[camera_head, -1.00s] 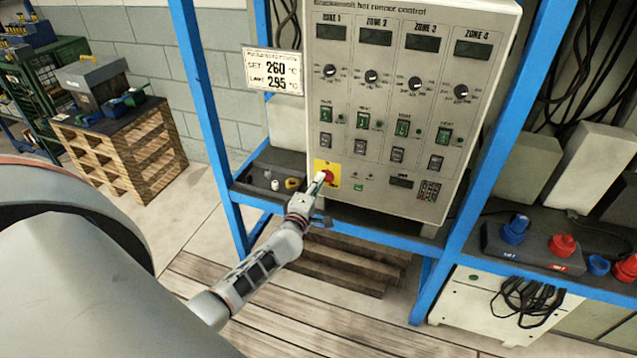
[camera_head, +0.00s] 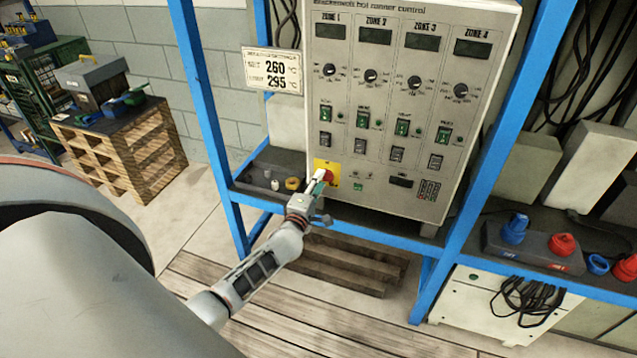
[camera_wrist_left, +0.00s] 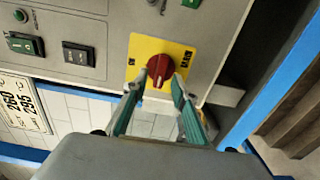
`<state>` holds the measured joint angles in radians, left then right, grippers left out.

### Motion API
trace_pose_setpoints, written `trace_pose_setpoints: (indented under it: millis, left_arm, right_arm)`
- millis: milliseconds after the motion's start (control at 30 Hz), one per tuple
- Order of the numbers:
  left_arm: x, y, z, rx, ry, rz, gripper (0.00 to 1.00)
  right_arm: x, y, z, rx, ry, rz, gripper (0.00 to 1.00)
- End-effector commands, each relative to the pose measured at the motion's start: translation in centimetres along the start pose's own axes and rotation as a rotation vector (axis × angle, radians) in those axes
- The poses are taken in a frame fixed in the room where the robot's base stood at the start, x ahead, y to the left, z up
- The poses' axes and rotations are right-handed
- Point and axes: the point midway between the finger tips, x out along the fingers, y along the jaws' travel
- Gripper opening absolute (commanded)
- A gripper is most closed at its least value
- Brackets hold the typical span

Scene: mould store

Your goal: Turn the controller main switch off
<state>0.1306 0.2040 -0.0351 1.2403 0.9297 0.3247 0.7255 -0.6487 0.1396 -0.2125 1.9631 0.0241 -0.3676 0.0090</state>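The controller main switch is a red rotary knob (camera_head: 327,176) on a yellow plate (camera_head: 333,182), low on the left of the grey controller's front. In the left wrist view the red knob (camera_wrist_left: 160,70) is seen close up on its yellow plate (camera_wrist_left: 141,48), with a white mark on its lower edge. My left gripper (camera_head: 318,182) is at the knob. In the wrist view its two green-lined fingers (camera_wrist_left: 157,81) stand apart, one on each side of the knob's lower part. I cannot tell whether they touch it. My right gripper is not in view.
The controller (camera_head: 390,120) has several zone displays, dials and rocker switches above the yellow plate. Blue frame posts (camera_head: 212,120) stand on both sides. A set-point sign (camera_head: 272,71) hangs at the left. Red and blue connectors (camera_head: 562,245) lie on the shelf at right.

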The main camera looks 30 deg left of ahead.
Motion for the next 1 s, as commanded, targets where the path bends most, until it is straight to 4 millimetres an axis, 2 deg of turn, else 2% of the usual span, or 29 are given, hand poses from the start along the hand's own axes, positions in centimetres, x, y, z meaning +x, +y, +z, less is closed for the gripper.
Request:
trace_pose_setpoints:
  millis: [167, 333, 800, 1000]
  left_arm:
    - [0.0, 0.1, -0.1, 0.001, 0.001, 0.001, 0.27]
    - [-1.2, 0.0, 0.0, 0.000, 0.000, 0.000, 0.27]
    - [-9.8, -0.1, 0.0, 0.001, 0.000, -0.001, 0.27]
    - [-11.7, 0.0, 0.0, 0.000, 0.000, 0.001, 0.27]
  right_arm:
    - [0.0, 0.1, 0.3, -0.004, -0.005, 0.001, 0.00]
    - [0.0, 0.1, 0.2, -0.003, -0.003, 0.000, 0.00]
    - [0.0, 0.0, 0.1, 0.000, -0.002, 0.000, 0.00]
    - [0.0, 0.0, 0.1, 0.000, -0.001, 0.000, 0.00]
